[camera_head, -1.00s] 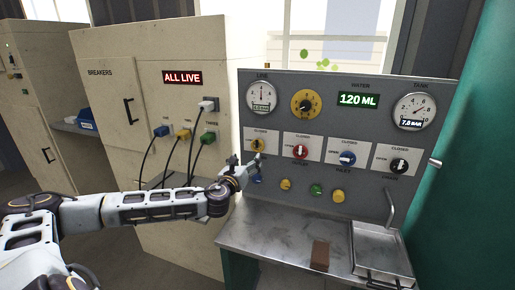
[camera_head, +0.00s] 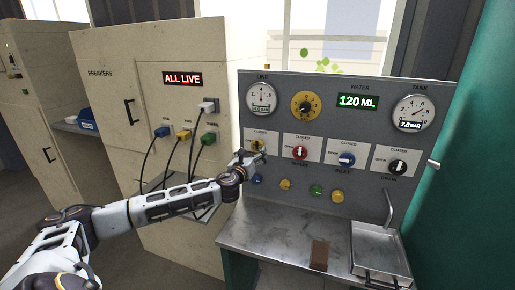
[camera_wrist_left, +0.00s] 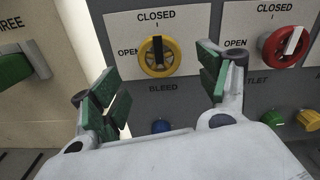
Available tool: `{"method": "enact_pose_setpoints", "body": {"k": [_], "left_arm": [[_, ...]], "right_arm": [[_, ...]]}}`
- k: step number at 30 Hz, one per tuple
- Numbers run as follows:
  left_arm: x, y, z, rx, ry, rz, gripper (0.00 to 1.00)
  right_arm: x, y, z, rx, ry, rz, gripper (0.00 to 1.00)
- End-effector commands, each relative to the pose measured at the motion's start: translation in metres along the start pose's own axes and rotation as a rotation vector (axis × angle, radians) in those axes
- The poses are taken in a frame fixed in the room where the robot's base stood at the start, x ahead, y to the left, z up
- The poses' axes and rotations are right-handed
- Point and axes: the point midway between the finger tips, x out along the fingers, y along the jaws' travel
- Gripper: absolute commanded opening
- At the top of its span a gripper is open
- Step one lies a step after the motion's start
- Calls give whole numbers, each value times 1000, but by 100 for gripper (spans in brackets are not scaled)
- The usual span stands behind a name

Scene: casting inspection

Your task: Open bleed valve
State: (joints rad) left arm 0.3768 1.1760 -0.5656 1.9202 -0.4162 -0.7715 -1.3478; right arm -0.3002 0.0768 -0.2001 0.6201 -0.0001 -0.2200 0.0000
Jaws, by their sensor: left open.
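The bleed valve is a yellow round knob (camera_wrist_left: 144,63) with a black bar handle, on a white plate marked CLOSED at the top and OPEN at the left. Its bar stands upright, in line with the CLOSED mark. In the head view the yellow knob (camera_head: 257,146) is at the left end of the valve row, partly hidden by my gripper. My left gripper (camera_head: 249,158) is open in front of it and a little below. In the wrist view its green-padded fingers (camera_wrist_left: 157,80) stand apart on either side of the knob, with nothing between them. My right gripper is not in view.
A red valve (camera_head: 300,153), a blue valve (camera_head: 346,159) and a black valve (camera_head: 397,167) sit to the right. Coloured buttons (camera_head: 316,191) lie below them. A metal bench (camera_head: 270,235) holds a brown block (camera_head: 319,255). Plugged cables (camera_head: 179,160) hang at the left.

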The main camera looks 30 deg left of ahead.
Motion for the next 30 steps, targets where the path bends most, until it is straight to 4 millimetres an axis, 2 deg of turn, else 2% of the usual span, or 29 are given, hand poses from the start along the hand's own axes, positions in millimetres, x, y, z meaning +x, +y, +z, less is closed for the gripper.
{"method": "enact_pose_setpoints", "body": {"k": [18, 30], "left_arm": [[50, 0, 0, -1, 0, 0, 76], [63, -1, 0, 1, 0, -1, 76]], "right_arm": [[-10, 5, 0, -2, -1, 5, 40], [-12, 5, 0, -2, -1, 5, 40]]}}
